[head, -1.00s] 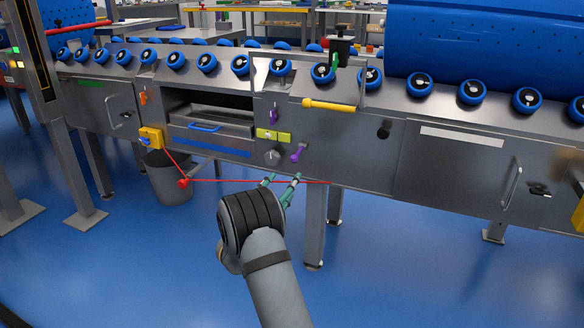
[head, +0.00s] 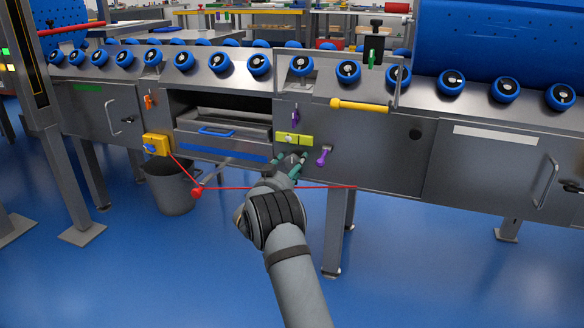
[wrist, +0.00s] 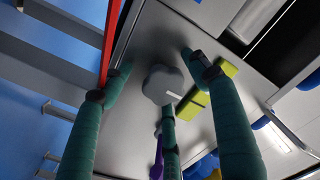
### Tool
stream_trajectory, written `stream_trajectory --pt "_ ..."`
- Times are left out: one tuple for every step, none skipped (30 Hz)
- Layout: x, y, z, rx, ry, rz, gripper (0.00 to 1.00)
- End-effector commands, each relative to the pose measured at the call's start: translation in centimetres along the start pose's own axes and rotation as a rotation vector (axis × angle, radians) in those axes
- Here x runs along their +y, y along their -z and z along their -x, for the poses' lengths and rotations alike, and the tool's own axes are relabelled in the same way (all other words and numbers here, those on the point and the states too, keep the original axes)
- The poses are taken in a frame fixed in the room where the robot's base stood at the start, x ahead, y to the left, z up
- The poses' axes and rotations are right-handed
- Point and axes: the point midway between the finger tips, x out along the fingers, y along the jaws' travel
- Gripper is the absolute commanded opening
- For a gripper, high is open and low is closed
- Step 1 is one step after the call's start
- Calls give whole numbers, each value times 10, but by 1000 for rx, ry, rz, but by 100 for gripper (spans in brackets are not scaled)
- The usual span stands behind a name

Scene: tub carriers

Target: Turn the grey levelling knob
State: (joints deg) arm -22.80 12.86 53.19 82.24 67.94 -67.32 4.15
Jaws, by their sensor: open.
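The grey levelling knob (wrist: 163,84) shows in the wrist view as a lobed knob with a pale line beside its right edge, on a grey metal panel. My gripper (wrist: 157,66) is open, with its green fingers spread around the knob: one to the left, one to the right and one below. Clear gaps show between the knob and the left and right fingers; whether the lower finger touches it I cannot tell. In the head view my gripper (head: 289,164) is at the panel, just below the yellow-green blocks (head: 293,139), and largely hides the knob.
A purple lever (head: 322,157) sticks out close to the right of my gripper. A red cord (head: 260,188) runs just below, with a red ball (head: 197,192). A yellow box (head: 156,144) and a grey bin (head: 171,190) stand left. Blue floor below is mostly clear.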

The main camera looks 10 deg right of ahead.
Motion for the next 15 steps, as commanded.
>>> stream_trajectory --pt "0 0 0 0 0 0 60" --pt "0 0 0 0 0 0 60" --pt "0 0 0 0 0 0 60" --pt "0 0 0 0 0 0 59" --pt "0 0 0 0 0 0 57" --pt "0 0 0 0 0 0 55" --pt "0 0 0 0 0 0 53" --pt "0 0 0 0 0 0 52" --pt "0 0 0 0 0 0 49" --pt "0 0 0 0 0 0 47" --pt "0 0 0 0 0 0 46" --pt "0 0 0 0 1 0 43" --pt "-1 0 1 0 1 0 42" --pt "-1 0 1 -1 1 0 40" --pt "-1 -1 1 -1 1 0 37"
